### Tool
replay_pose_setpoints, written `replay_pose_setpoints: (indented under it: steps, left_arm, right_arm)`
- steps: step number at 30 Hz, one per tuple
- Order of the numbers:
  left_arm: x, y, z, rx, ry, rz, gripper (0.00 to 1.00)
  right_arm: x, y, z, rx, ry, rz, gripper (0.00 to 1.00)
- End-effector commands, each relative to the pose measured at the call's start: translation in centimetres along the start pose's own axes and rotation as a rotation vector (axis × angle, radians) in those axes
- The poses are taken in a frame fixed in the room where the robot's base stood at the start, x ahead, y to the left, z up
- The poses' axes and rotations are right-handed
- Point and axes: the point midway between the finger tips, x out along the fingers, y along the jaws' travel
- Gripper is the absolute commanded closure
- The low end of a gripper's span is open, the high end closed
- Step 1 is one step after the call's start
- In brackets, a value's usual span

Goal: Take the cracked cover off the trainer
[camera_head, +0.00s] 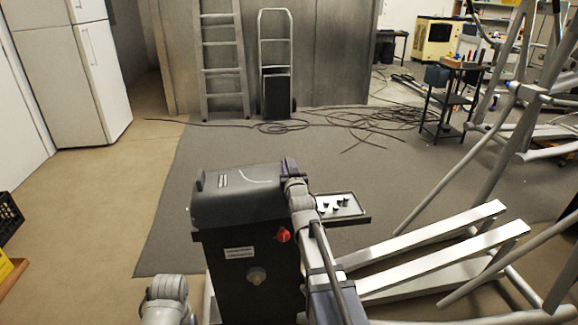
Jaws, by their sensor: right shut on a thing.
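The dark grey cover (240,194) sits at the top of a black housing (232,274), in the lower middle of the head view. A thin pale line like a crack runs across its upper face. The trainer's long silver rails (440,262) and poles stretch to the right. My right arm comes up from the bottom, and my right gripper (289,168) is at the cover's right end, shut on it; its fingertips are largely hidden. Whether the cover is clear of the housing, I cannot tell. A link of my left arm shows at the bottom left; its gripper is out of view.
A small tray (361,212) with several dark small parts stands right of my right arm. A red knob (283,235) is on the housing. Cables (372,126) lie on the floor behind. The grey mat (180,242) left of the housing is clear.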

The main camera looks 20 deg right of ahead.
Motion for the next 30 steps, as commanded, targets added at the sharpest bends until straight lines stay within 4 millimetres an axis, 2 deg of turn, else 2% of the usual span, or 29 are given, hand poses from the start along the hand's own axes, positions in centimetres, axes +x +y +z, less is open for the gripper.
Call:
replay_pose_setpoints:
  steps: [1, 7, 30]
  left_arm:
    - [-0.6, -0.1, 0.0, 0.000, 0.000, 0.000, 0.20]
    - [-1.7, -0.1, 0.1, 0.000, 0.000, 0.001, 0.20]
    - [-5.7, -0.5, 0.3, 0.000, 0.000, 0.001, 0.20]
  right_arm:
    - [0.0, 0.5, -0.7, 0.005, 0.005, 0.007, 1.00]
    - [0.0, 0.7, -1.8, 0.005, 0.006, 0.010, 1.00]
    - [0.0, 0.3, -5.8, 0.005, 0.004, 0.005, 1.00]
